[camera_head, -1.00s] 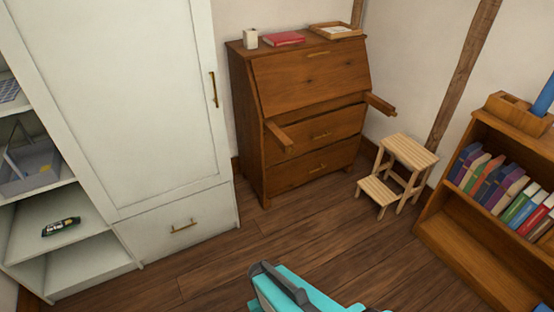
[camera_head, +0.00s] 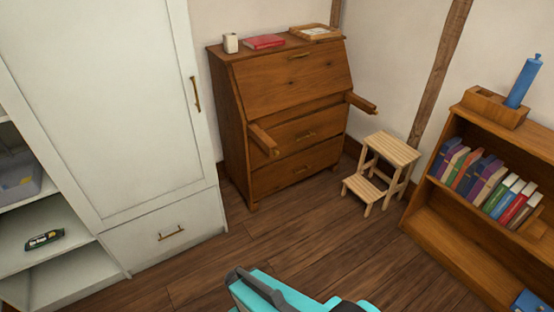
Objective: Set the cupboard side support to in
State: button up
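A brown wooden bureau (camera_head: 295,130) stands against the wall with its slanted front closed. Its cupboard-side support (camera_head: 263,140), a wooden bar at the left, sticks out forward from the body. The other support (camera_head: 361,103), at the right, also sticks out. The white cupboard (camera_head: 100,110) stands left of the bureau. A teal and dark grey part of my arm shows at the bottom edge, well in front of the bureau. My gripper's fingers are not in view.
A small wooden step stool (camera_head: 392,149) stands right of the bureau. A bookcase (camera_head: 440,222) with books is at the right. A mug (camera_head: 231,43), a red book (camera_head: 264,42) and a tray (camera_head: 315,33) lie on the bureau. The floor (camera_head: 300,230) in front is clear.

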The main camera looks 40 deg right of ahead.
aim_at(267, 143)
jog(key=z, duration=0.05)
jog(key=i, duration=1)
jog(key=u, duration=0.05)
